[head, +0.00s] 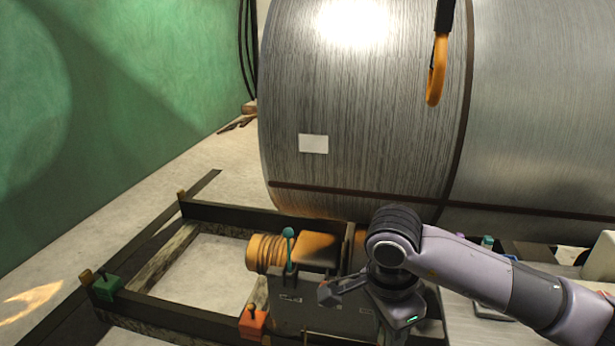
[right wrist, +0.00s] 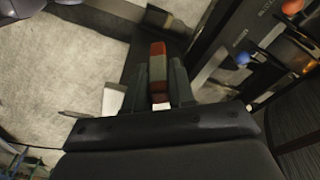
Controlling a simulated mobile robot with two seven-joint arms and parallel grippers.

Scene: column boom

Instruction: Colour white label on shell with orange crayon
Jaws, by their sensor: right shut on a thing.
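The shell is a large grey metal cylinder (head: 385,130) lying on its side in the head view. The white label (head: 313,144) is a small blank rectangle on its lower left side. My right gripper (head: 333,292) is below the label, over a dark box on the frame, apart from the shell. In the right wrist view the right gripper (right wrist: 158,92) is shut on a short stick with red-orange ends and a grey band, which looks like the orange crayon (right wrist: 157,52). The crayon cannot be made out in the head view. My left gripper is not in view.
An orange hook (head: 437,72) hangs before the shell. A dark frame (head: 250,217) lies below it, with an orange ribbed roll (head: 262,254), a teal lever (head: 289,240) and an orange block (head: 253,321). A green wall (head: 110,80) stands left. Space before the label looks clear.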

